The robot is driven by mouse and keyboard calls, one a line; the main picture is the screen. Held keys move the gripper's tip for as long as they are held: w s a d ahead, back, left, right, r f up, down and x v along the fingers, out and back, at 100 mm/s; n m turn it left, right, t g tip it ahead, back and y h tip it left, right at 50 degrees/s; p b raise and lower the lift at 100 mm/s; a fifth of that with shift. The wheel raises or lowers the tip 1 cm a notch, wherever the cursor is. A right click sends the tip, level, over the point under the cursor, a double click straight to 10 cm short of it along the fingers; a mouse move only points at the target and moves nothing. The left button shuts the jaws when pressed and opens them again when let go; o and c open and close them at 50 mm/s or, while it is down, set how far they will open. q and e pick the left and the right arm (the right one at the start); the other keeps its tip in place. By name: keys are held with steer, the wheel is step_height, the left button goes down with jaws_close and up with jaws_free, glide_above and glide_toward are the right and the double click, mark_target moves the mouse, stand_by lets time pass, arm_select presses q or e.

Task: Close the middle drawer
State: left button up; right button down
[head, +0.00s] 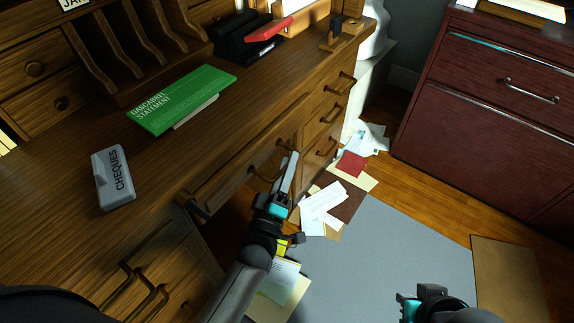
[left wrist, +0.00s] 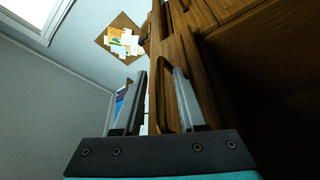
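The wooden middle drawer (head: 228,183) sits under the desk top, between the side drawer columns. How far out it stands is hard to tell. Its loop handle (head: 259,165) is partly hidden by my left gripper (head: 287,178), which is right at the drawer front. In the left wrist view my left gripper (left wrist: 158,95) has its two fingers apart, with a wooden handle loop (left wrist: 163,75) showing between or just beyond them. Contact cannot be made out. My right gripper (head: 408,303) is low at the bottom edge, away from the desk; its fingers are unclear.
The desk top carries a green statement (head: 180,98), a grey cheques box (head: 113,177) and a black tray with a red stapler-like item (head: 268,31). Loose papers (head: 322,204) litter the floor. A dark red cabinet (head: 480,105) stands right. Grey mat (head: 390,245) is open floor.

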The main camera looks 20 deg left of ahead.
arm_select(q)
jaws_close()
stand_by(1.2)
